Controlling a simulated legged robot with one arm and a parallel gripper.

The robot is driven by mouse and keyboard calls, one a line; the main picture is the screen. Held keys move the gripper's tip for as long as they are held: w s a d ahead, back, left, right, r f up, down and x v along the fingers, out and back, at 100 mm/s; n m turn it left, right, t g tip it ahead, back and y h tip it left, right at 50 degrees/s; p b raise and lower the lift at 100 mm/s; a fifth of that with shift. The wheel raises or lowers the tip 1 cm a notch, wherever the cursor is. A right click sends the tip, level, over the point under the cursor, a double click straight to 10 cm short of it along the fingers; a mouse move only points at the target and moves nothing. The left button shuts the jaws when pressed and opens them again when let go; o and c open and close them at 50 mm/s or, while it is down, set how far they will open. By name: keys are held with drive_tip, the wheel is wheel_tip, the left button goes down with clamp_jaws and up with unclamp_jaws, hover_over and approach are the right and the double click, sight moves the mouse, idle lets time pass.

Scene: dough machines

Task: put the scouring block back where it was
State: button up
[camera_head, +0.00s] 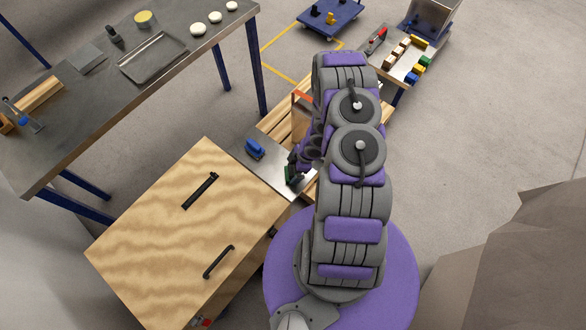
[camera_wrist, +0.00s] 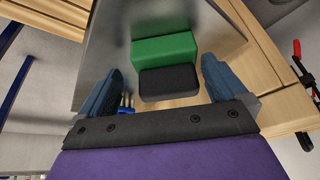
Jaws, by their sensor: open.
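The scouring block, a green block with a black layer, shows between my fingers in the wrist view (camera_wrist: 165,50). It appears to lie at the edge of a grey metal plate (camera_wrist: 215,35). In the head view only a small dark green part (camera_head: 289,173) shows beside my gripper (camera_head: 300,168). My gripper is open, with one blue-grey finger on each side of the block in the wrist view (camera_wrist: 162,75). Gaps show between the block and both fingers. Whether the block touches the plate fully is unclear.
A blue object (camera_head: 255,148) sits on the plate, left of my gripper. A wooden cabinet (camera_head: 190,235) with two black handles stands at the lower left. A metal workbench (camera_head: 90,100) holds a tray (camera_head: 153,58) and pale rounds. A red-handled clamp (camera_wrist: 304,75) shows at right.

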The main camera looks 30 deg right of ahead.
drive_tip(key=w+d+r+m+h+p, duration=0.1)
drive_tip(key=d+r+h, duration=0.1)
drive_tip(key=d+r, duration=0.45)
drive_tip(key=w+d+r+m+h, duration=0.1)
drive_tip(key=w+d+r+h, duration=0.15)
drive_tip(key=r, duration=0.75)
drive_tip(key=w+d+r+m+h+p, duration=0.1)
drive_tip(key=d+r+h, duration=0.1)
drive_tip(key=d+r, duration=0.45)
drive_tip(key=s+a+r+m+h, duration=0.1)
drive_tip(key=s+r+m, duration=0.15)
drive_tip(key=r, duration=0.65)
drive_tip(key=s+a+r+m+h, duration=0.1)
drive_tip(key=r+m+h, duration=0.15)
drive_tip(key=r, duration=0.65)
drive_tip(key=s+a+r+m+g+y, duration=0.1)
drive_tip(key=s+a+r, duration=0.3)
drive_tip(key=s+a, duration=0.4)
drive_tip(key=s+a+r+m+g+y, duration=0.1)
drive_tip(key=s+a+r+m+y, duration=0.1)
drive_tip(key=s+a+r, duration=0.3)
drive_tip(key=s+a+r+m+g+y, duration=0.1)
drive_tip(key=s+a+r, duration=0.4)
drive_tip(key=s+a, duration=0.7)
drive_tip(key=shift+a+m+g+y, duration=0.3)
drive_tip(key=shift+a+m+y, duration=0.25)
drive_tip(key=shift+y, duration=0.45)
drive_tip(key=shift+f, duration=0.15)
